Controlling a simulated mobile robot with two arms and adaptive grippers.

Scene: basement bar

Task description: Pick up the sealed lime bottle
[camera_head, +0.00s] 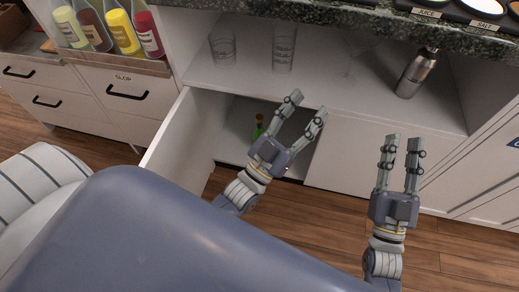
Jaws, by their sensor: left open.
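A small green bottle (259,130) with an orange-brown top stands inside the open lower cabinet; it may be the lime bottle. Its lower part is hidden behind my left gripper (307,105), and its seal and label are too small to make out. My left gripper is open and empty, to the right of the bottle in the picture, with its fingers pointing up and right across the cabinet opening. My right gripper (403,142) is open and empty, in front of the closed lower cabinet front at the right.
The open cabinet door (180,142) stands left of my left arm. The shelf above (310,88) holds a tumbler (222,47), a tall glass (284,48), a stemmed glass (358,52) and a steel shaker (417,73). Several bottles stand at the upper left. A granite counter overhangs the shelf.

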